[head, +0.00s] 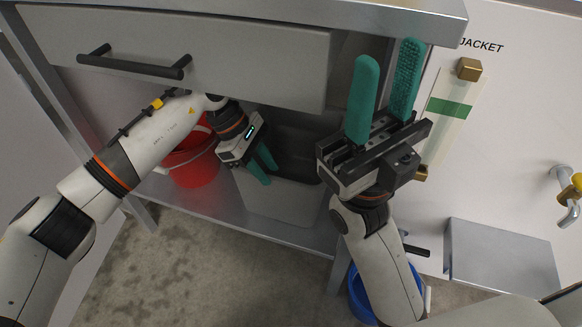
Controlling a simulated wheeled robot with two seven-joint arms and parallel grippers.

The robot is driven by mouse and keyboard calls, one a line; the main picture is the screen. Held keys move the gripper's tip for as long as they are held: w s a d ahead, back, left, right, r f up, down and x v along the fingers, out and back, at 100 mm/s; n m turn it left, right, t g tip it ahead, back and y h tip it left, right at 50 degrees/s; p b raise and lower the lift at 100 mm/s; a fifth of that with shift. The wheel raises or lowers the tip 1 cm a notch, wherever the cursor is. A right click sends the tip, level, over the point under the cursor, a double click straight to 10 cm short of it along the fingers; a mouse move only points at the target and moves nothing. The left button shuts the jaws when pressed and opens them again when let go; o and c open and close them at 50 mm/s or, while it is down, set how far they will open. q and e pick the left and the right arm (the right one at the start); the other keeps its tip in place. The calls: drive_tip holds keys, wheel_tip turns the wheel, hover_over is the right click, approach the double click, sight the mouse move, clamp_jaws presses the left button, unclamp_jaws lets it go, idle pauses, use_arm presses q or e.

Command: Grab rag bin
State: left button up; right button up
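No label reading rag bin is legible, so I cannot tell for certain which container it is. A red bucket (194,172) stands on the lower shelf under the drawer, partly hidden by my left arm. A dark grey bin-like shape (296,150) sits in shadow on the same shelf, to the right of the bucket. My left gripper (263,169) reaches under the drawer between them, its teal fingers pointing down. The gap between those fingers is unclear. My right gripper (384,72) is raised at the table's right end, fingers up, open and empty.
A drawer with a black handle (135,65) hangs above the shelf (250,215). A blue bucket (362,300) stands on the floor behind my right arm. A white panel with a JACKET label (482,46) and a grey metal box (500,258) is at right.

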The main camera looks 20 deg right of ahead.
use_arm(q)
drive_tip(key=shift+x, duration=0.8)
drive_tip(key=shift+w+a+f+b, duration=0.1)
drive_tip(key=shift+f+b, duration=0.2)
drive_tip(key=shift+b, duration=0.1)
clamp_jaws()
idle(0.9)
idle(0.3)
